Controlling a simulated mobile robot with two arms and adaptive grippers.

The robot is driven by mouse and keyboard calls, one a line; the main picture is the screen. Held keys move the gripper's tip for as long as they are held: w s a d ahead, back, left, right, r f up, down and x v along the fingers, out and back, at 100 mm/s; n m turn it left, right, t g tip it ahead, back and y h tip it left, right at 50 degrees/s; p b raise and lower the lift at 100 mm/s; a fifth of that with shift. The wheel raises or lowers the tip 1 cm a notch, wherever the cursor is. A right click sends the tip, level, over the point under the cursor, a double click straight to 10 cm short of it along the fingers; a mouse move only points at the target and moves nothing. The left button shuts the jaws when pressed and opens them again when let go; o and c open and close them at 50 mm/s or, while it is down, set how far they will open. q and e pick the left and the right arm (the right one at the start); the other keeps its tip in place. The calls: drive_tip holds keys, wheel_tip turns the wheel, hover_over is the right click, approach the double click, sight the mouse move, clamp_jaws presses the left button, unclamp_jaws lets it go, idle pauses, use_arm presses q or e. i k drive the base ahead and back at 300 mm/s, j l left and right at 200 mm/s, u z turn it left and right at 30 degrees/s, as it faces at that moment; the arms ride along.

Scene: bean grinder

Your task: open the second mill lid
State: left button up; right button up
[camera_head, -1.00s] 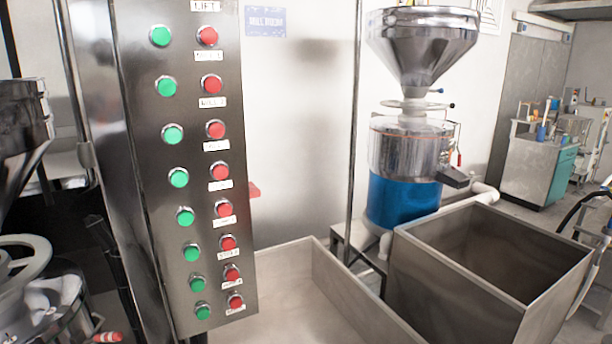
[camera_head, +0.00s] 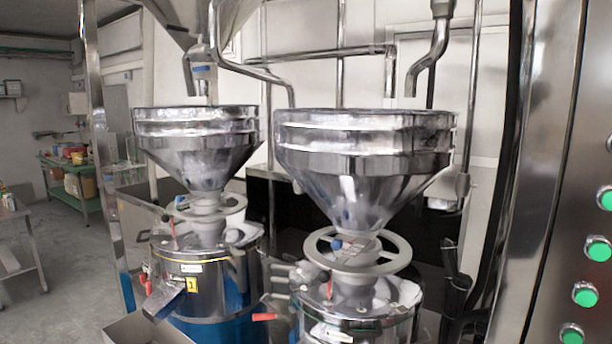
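Two steel mills stand side by side in the head view. The left mill has a wide funnel hopper (camera_head: 197,148) above a steel and blue body (camera_head: 196,272) with a small yellow label. The nearer right mill has a larger hopper (camera_head: 362,160), a grey handwheel (camera_head: 357,252) under it and a steel body (camera_head: 355,318) with a red-tipped lever. I cannot tell which mill is the second, and no separate lid can be made out on either hopper from this angle. Neither of my grippers is in view.
A steel control panel (camera_head: 548,190) with green buttons stands close on the right. Pipes (camera_head: 432,50) hang above the hoppers. A steel bin (camera_head: 150,328) sits at the bottom left. Open floor (camera_head: 60,270) lies at the left, with a green shelf (camera_head: 72,180) behind.

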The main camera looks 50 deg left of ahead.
sight(361, 167)
drive_tip(key=u, duration=1.1)
drive_tip(key=k+l+u, duration=0.1)
drive_tip(key=u, duration=0.2)
